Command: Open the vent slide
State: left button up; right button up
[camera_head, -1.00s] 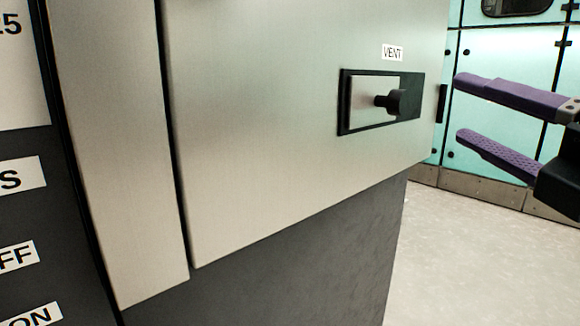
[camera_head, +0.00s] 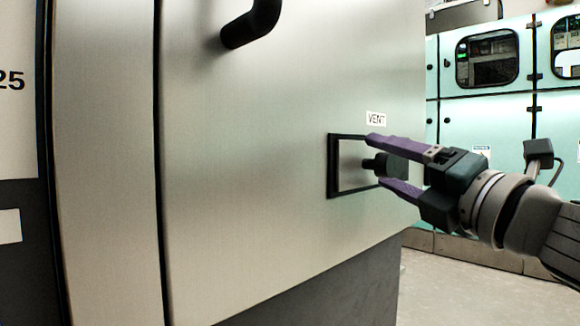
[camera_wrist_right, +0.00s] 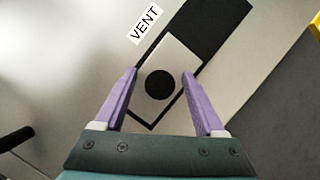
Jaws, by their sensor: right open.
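The vent slide (camera_head: 352,167) is a pale metal plate in a black frame on the steel cabinet door, under a VENT label (camera_head: 376,118). A round black knob (camera_head: 375,163) sticks out of the plate; it also shows end-on in the right wrist view (camera_wrist_right: 160,84). The plate covers the left part of the frame, with a dark opening to its right. My right gripper (camera_head: 374,162) is open, its purple fingers above and below the knob. In the right wrist view the fingers (camera_wrist_right: 159,73) stand on either side of the knob, with gaps to both. My left gripper is not in view.
A black curved handle (camera_head: 250,27) sticks out of the door above and left of the slide. Teal cabinets (camera_head: 487,90) with dark windows stand behind at the right. Pale floor (camera_head: 440,280) is clear at lower right.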

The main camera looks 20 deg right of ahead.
jog(key=shift+w, duration=0.15)
grip_shut()
dwell(0.6)
dwell(0.9)
